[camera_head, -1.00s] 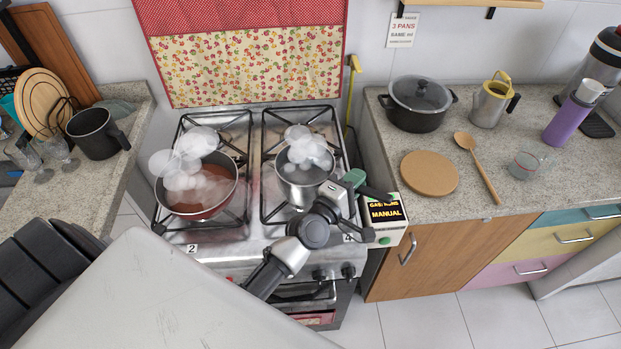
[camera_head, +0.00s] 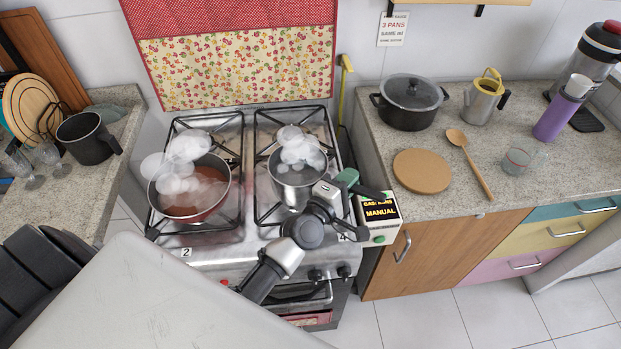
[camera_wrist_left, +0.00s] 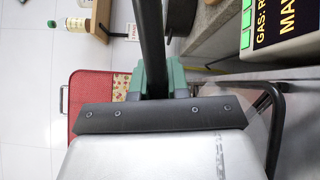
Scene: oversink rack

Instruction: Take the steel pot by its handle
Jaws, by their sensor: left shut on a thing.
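The steel pot (camera_head: 292,194) stands on the right-hand side of the stove, with white steam puffs over its mouth. Its dark handle (camera_head: 372,192) points right, toward the gas box. My left gripper (camera_head: 347,180) has green fingertips and is shut on this handle, just right of the pot. In the left wrist view the black handle (camera_wrist_left: 152,45) runs up between the green fingers (camera_wrist_left: 154,78). The pot's body cannot be made out there. Part of the pot's front is hidden by my wrist in the head view. My right gripper is not in view.
The gas box (camera_head: 379,220) reading MANUAL stands close right of the handle. The right counter holds a black lidded pot (camera_head: 409,112), a round board (camera_head: 422,171) and a wooden spoon (camera_head: 470,165). A black pot (camera_head: 85,140) stands on the left counter.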

